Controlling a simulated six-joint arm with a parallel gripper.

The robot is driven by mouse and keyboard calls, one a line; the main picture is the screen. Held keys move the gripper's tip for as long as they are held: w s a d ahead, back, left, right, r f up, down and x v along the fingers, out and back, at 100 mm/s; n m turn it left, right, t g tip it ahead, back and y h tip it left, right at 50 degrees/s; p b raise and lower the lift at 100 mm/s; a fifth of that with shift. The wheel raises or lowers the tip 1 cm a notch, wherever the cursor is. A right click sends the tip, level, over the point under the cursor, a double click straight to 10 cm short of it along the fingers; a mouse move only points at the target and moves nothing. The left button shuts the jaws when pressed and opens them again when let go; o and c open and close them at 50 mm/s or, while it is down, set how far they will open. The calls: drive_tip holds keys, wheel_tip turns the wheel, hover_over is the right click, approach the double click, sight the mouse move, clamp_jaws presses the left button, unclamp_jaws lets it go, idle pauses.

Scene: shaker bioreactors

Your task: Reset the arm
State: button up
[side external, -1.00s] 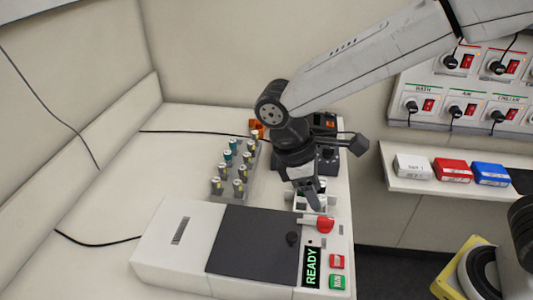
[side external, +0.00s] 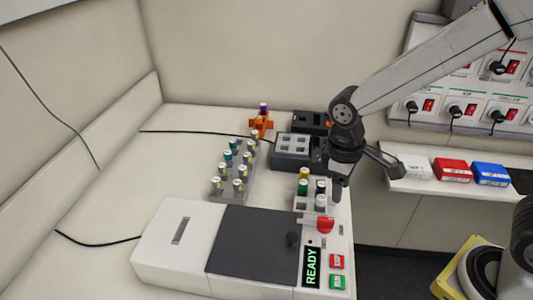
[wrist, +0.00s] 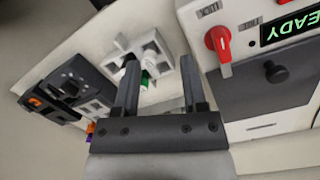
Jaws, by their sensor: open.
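My gripper (side external: 338,190) hangs at the right edge of the bench, beside a small white rack (side external: 310,207) that holds several vials with green, yellow, white and dark caps. In the wrist view my gripper (wrist: 158,95) is open, with its two fingers apart and nothing between them held. The white rack (wrist: 153,50) lies beyond the fingers in that view, with a green-capped vial (wrist: 146,77) partly hidden by the left finger.
A white machine (side external: 165,245) with a dark lid, red knob (side external: 325,225) and READY display (side external: 311,267) fills the front. A grey rack (side external: 232,190) of vials, a dark block device (side external: 291,150) and an orange holder (side external: 261,124) stand behind. A shelf with boxes (side external: 452,170) is right.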

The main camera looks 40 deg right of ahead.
drive_tip(key=s+d+f+m+t, duration=0.2)
drive_tip(key=d+m+t, duration=0.1)
drive_tip(key=d, duration=0.4)
drive_tip(key=shift+s+d+f+m+y, duration=0.3)
drive_tip(key=shift+m, duration=0.6)
